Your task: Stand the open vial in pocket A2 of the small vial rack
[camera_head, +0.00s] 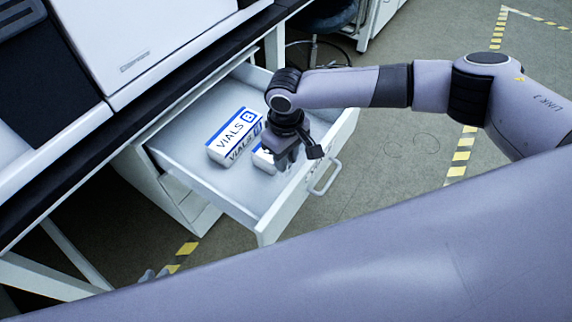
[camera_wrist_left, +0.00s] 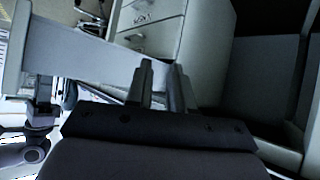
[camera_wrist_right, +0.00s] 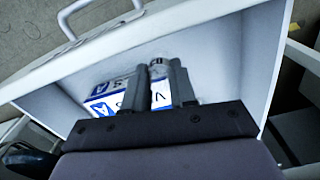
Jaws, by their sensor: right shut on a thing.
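My right gripper (camera_head: 288,160) is inside the open drawer, pointing down beside a vial box. The small vial rack and pocket A2 are not in view.
The white drawer (camera_head: 190,180) is pulled out, with a handle (camera_head: 325,178) on its front. A white box marked VIALS B (camera_head: 234,135) lies in it, and another box (camera_head: 263,160) is partly hidden by my right gripper. The instrument stack (camera_head: 140,50) stands on the bench above.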

